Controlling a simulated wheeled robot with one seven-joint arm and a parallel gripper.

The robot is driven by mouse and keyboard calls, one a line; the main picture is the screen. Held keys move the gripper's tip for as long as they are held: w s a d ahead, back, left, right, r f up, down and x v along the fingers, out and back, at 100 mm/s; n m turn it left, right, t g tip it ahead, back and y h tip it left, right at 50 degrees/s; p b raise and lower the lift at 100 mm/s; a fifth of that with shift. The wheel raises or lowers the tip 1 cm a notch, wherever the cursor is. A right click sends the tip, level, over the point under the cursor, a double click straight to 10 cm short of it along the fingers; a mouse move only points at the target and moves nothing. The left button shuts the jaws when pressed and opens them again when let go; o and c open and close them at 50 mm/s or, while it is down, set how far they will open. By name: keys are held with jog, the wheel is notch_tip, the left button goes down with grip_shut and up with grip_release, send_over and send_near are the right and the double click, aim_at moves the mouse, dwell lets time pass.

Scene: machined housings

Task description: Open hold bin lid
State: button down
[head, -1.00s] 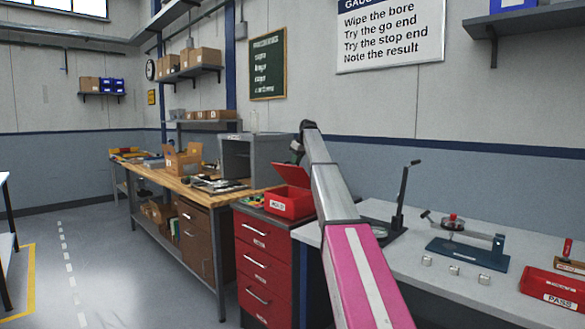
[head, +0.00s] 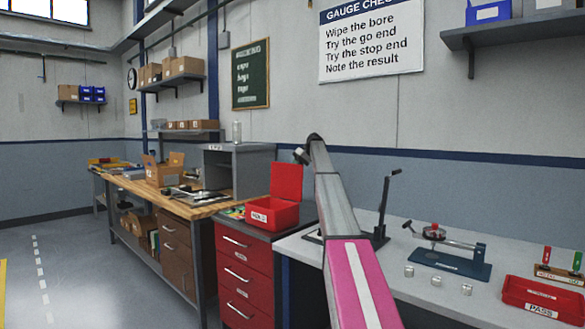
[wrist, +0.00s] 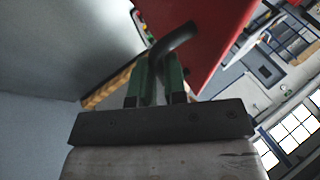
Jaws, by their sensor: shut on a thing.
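The red hold bin (head: 262,216) stands on top of the red drawer cabinet, with a white label on its front. Its red lid (head: 287,180) is hinged up at the back and stands nearly upright, so the bin is open. In the wrist view the lid (wrist: 205,35) fills the top middle. My gripper (wrist: 164,70) has its green fingers closed around the lid's dark curved handle (wrist: 178,38). In the head view the fingers are mostly hidden at the far end of my arm, near the lid's upper edge.
A grey cabinet (head: 240,170) stands behind the bin on the wooden bench. To the right, the light bench holds a black lever stand (head: 383,210), a blue gauge fixture (head: 450,262), small metal blocks (head: 437,280) and a red PASS tray (head: 545,296).

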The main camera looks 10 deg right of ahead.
jog(key=shift+s+d+f+g, duration=0.1)
jog(key=shift+d+f+g, duration=0.35)
jog(key=shift+f, duration=0.35)
jog(key=c, duration=1.2)
grip_release()
jog(key=shift+o, duration=0.2)
jog(key=shift+r, duration=0.15)
jog(key=v, duration=1)
jog(key=shift+d+r+y, duration=0.15)
jog(key=shift+d+y, duration=0.05)
jog(key=shift+y, duration=0.1)
